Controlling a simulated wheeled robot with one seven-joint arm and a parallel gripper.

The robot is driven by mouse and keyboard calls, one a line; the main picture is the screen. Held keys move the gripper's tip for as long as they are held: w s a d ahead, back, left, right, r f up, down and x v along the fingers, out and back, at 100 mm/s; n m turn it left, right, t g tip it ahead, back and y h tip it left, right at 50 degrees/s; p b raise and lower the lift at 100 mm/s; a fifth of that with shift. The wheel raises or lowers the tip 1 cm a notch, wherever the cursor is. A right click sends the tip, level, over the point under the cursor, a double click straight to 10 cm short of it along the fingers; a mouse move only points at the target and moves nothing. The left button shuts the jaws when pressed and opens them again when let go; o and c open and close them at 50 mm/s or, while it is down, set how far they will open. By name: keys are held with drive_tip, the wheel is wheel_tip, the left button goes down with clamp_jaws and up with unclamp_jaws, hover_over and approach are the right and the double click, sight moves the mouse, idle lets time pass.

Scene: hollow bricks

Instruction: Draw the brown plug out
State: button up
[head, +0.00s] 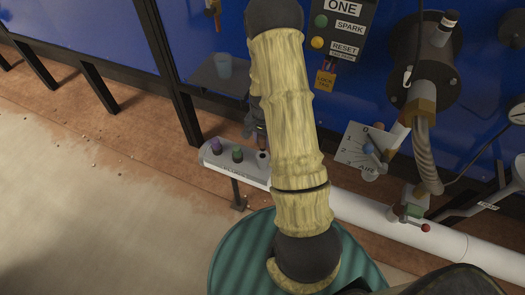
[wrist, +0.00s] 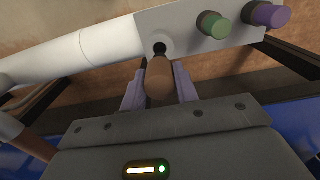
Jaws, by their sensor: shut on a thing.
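The brown plug (wrist: 159,80) is between the two pale purple fingers of my gripper (wrist: 158,88) in the wrist view. My gripper is shut on it. The plug's far end points at a dark round socket (wrist: 160,48) in the pale panel (wrist: 183,27). I cannot tell whether a dark stem still reaches into the socket. In the head view my gripper (head: 256,122) is partly hidden behind my arm, just above the socket end of the panel (head: 228,167).
A green plug (head: 237,153) and a purple plug (head: 216,146) sit in the same panel, left of the socket. A white pipe (head: 365,213) runs off right. A dial plate (head: 362,150) and hose (head: 424,155) are at right.

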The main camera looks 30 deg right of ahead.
drive_tip(key=shift+r+p, duration=0.75)
drive_tip(key=shift+r, duration=0.4)
drive_tip(key=s+a+r+p, duration=0.1)
drive_tip(key=s+r, duration=0.1)
drive_tip(key=s, duration=0.3)
drive_tip(key=shift+s+a, duration=0.3)
drive_tip(key=shift+s, duration=0.1)
drive_tip(key=w+a+n+p, duration=0.6)
drive_tip(key=a+n, duration=0.4)
drive_tip(key=a, duration=0.2)
drive_tip(key=shift+w+r+p, duration=0.2)
drive_tip(key=shift+w+p, duration=0.1)
drive_tip(key=shift+w, duration=0.6)
